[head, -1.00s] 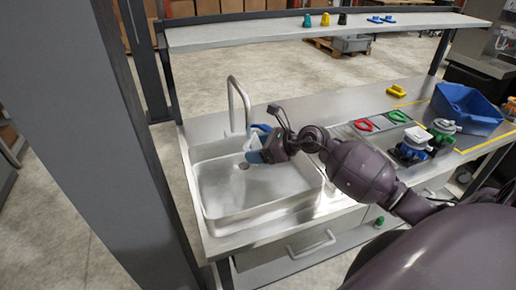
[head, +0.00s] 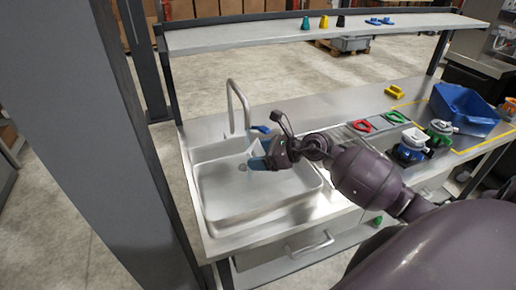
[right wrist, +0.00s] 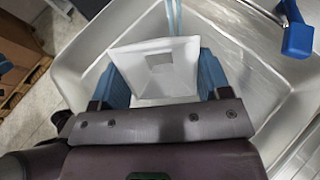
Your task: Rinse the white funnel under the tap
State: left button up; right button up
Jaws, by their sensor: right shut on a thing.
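The white funnel (right wrist: 182,80) shows in the right wrist view between the blue fingers of my right gripper (right wrist: 155,82), its square wide mouth facing the camera. In the head view my right gripper (head: 256,158) is shut on it above the sink basin (head: 225,205), below the tap (head: 234,88); the funnel is mostly hidden there. A pale blue strip like running water (right wrist: 174,18) meets the funnel's upper edge in the right wrist view. The tap's blue lever (right wrist: 298,40) is at upper right there. My left gripper is out of view.
Right of the sink, the counter holds red and green pieces (head: 362,125), blue-and-white and green devices (head: 412,146) and a blue bin (head: 464,108). A shelf (head: 230,37) with small coloured cones runs behind. A grey post (head: 75,130) stands at left.

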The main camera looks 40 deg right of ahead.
jog(key=s+a+r+p, duration=0.1)
jog(key=s+p, duration=0.1)
jog(key=s, duration=0.4)
jog(key=shift+s+a, duration=0.2)
jog(key=shift+a, duration=0.1)
